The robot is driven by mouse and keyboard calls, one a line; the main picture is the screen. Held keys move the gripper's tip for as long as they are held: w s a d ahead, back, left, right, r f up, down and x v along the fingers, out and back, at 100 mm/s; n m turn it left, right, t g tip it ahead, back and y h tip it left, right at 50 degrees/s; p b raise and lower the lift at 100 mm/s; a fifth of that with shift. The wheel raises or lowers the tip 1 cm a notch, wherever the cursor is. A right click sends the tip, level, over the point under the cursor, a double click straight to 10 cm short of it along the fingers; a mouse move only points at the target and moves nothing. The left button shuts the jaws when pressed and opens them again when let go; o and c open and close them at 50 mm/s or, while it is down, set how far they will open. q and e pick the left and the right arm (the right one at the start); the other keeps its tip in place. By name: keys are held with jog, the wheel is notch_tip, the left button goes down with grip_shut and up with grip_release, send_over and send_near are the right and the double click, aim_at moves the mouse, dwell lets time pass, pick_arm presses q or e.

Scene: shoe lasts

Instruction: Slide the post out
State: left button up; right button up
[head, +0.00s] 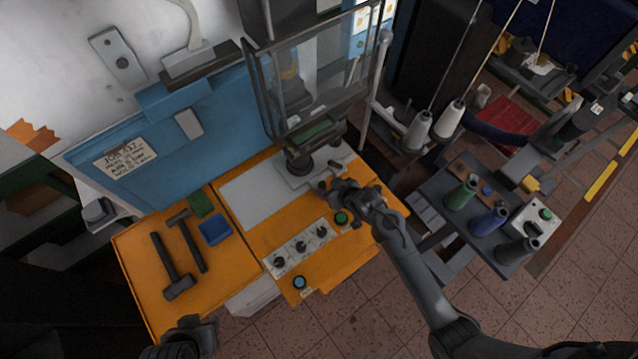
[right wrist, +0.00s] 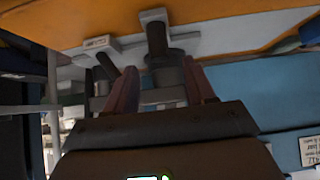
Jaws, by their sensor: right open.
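My right gripper (head: 331,187) is open, in front of the machine's pale metal plate (head: 262,196). A short dark post (head: 335,166) lies just beyond its fingertips. A wider dark cylinder (head: 299,162) stands to the left, under the press head. In the right wrist view, a dark post (right wrist: 157,40) with a thicker grey part shows between the spread fingers of the gripper (right wrist: 162,88). Contact cannot be made out. A second dark rod (right wrist: 107,68) is at the left finger. My left gripper (head: 197,332) is at the bottom left edge; its jaws are unclear.
A clear guard (head: 318,75) hangs over the press. Knobs and buttons (head: 302,248) line the orange bench's front. Two hammers (head: 172,265) and a blue block (head: 214,229) lie at left. A side table (head: 470,235) with thread cones stands at right.

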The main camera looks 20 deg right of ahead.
aim_at(323, 185)
jog(key=b+x, duration=0.1)
jog(key=x, duration=0.6)
jog(key=shift+w+f, duration=0.15)
jog(key=shift+w, duration=0.05)
grip_shut()
